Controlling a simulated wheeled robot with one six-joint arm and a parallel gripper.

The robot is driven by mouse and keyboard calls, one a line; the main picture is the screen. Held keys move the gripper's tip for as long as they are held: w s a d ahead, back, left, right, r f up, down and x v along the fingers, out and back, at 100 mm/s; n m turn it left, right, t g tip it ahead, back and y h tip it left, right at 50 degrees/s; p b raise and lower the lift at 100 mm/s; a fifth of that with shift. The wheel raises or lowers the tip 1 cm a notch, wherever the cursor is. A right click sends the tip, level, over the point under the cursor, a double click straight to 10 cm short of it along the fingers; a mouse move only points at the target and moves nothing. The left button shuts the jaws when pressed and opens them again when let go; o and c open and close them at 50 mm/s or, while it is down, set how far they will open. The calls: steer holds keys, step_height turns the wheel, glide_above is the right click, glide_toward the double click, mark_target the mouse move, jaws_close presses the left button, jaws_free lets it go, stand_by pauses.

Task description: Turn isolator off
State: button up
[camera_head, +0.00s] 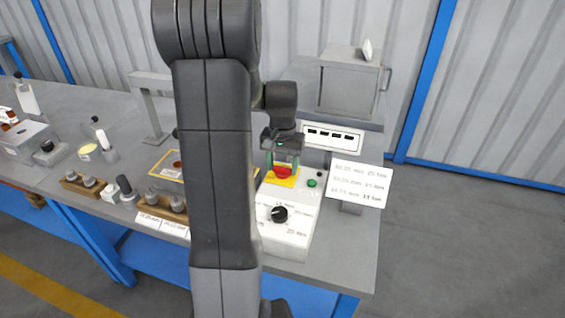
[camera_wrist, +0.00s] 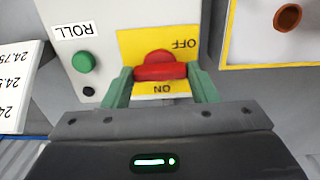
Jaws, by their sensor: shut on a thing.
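The isolator is a red handle (camera_head: 283,172) on a yellow plate on top of the white control box (camera_head: 285,243). In the wrist view the red handle (camera_wrist: 160,71) lies crosswise between my green fingers. The yellow plate (camera_wrist: 128,43) reads OFF at its upper right and ON below the handle, both upside down. My gripper (camera_wrist: 160,82) is shut on the handle, one finger at each end. In the head view my gripper (camera_head: 282,163) reaches down onto it from above. The handle's underside is hidden.
A green ROLL button (camera_wrist: 83,62) and a black selector dial (camera_head: 279,214) are on the same box. A sign with printed values (camera_head: 357,182) stands to its right. Another yellow-bordered panel (camera_wrist: 288,45) is close by.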

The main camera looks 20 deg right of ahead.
mark_target(283, 167)
steer(key=o, duration=1)
steer(key=shift+r, duration=0.1)
step_height(283, 167, up, 14)
steer(key=shift+f+p, duration=0.15)
steer(key=shift+p, duration=0.4)
step_height(283, 167, down, 14)
steer(key=shift+r+b, duration=0.1)
steer(key=shift+b, duration=0.5)
